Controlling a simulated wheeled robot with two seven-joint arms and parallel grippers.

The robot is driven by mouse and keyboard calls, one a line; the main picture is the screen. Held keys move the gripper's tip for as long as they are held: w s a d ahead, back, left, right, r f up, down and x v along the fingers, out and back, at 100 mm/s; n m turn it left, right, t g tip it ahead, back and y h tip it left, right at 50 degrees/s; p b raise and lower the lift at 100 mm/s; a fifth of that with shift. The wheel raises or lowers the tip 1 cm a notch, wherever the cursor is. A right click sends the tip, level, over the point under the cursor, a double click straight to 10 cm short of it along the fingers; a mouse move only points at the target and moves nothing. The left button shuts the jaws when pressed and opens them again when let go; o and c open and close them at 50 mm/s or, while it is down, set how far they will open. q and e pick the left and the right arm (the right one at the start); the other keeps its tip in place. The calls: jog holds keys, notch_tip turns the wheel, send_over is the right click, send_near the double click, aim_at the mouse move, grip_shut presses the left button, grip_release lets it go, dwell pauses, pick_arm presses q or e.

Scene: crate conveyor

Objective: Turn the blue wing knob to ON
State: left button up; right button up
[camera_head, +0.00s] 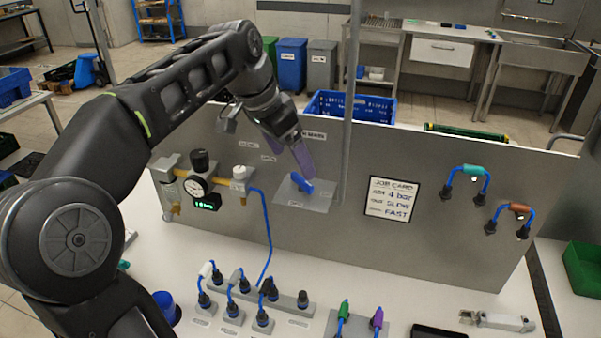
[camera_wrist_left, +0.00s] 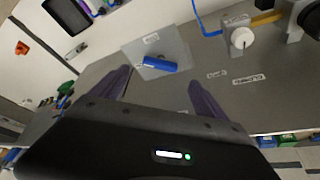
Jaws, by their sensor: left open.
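The blue wing knob (camera_head: 301,183) sits on a grey plate (camera_head: 318,203) on the upright metal panel, set at a slant. In the left wrist view the knob (camera_wrist_left: 160,63) lies between and beyond the two purple fingers, on its plate (camera_wrist_left: 176,45) with small labels too blurred to read. My left gripper (camera_head: 297,152) is just above the knob in the head view, its purple fingers pointing down at it. In the left wrist view the left gripper (camera_wrist_left: 160,90) is open, with nothing between its fingers. I cannot tell whether a finger touches the knob. My right gripper is not in view.
Left of the knob are a pressure gauge (camera_head: 196,186) and a white-topped valve (camera_head: 239,175) with a blue hose. A job card (camera_head: 391,198) is to its right. A thin grey post (camera_head: 349,100) rises close by. Several hose plugs stand on the bench below.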

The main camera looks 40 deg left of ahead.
aim_at(302, 179)
pick_arm(q)
jog(key=shift+p+x, duration=0.45)
jog(key=shift+x, duration=2.7)
jog(key=shift+s, duration=0.1)
jog(key=c, duration=1.4)
